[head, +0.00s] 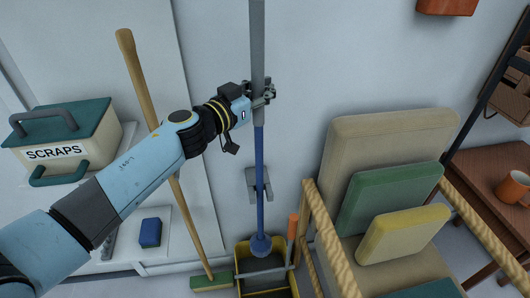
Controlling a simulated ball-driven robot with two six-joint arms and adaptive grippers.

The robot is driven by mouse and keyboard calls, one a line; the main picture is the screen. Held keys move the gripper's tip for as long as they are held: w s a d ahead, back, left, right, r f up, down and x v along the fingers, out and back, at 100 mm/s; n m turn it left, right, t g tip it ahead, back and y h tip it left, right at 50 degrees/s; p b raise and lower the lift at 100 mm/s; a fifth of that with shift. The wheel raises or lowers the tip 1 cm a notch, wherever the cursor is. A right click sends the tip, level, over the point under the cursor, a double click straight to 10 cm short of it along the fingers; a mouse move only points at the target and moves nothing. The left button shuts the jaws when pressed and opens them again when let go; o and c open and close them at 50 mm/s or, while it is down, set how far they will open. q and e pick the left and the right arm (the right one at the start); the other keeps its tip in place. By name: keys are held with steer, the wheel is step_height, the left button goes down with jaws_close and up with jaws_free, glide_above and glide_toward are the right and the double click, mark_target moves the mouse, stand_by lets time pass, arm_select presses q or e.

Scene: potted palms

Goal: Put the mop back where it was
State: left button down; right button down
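The mop (259,150) stands about upright against the white wall, with a grey upper pole, a blue lower pole and a rounded blue piece low down. Its lower end is at a yellow bucket (242,270); what lies below the rounded piece is hard to make out. My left gripper (263,96) is shut on the mop's pole, around where grey meets blue. A grey wall bracket (251,184) sits behind the blue pole below my gripper; I cannot tell whether the pole is seated in it. My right gripper is not in view.
A wooden-handled broom (150,100) with a green head leans left of the mop, behind my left arm. A SCRAPS box (98,122) and a blue block (150,232) are at left. A rope-armed cushioned chair (385,130) stands close at right. An orange mug (513,187) is farther right.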

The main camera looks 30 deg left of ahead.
arm_select(q)
steer(key=b, duration=1.2)
glide_above(260, 174)
steer(key=a+x, duration=0.1)
steer(key=x, duration=0.2)
step_height(260, 174, down, 13)
step_height(260, 174, down, 4)
steer(key=b, duration=0.3)
steer(key=shift+w+d+f+b, duration=0.15)
steer(key=shift+f+b, duration=0.05)
steer(key=shift+b, duration=0.2)
steer(key=shift+f, duration=0.1)
steer(key=c, duration=2)
jaws_free()
steer(key=shift+f, duration=0.15)
steer(key=o, duration=0.5)
steer(key=shift+o, duration=0.2)
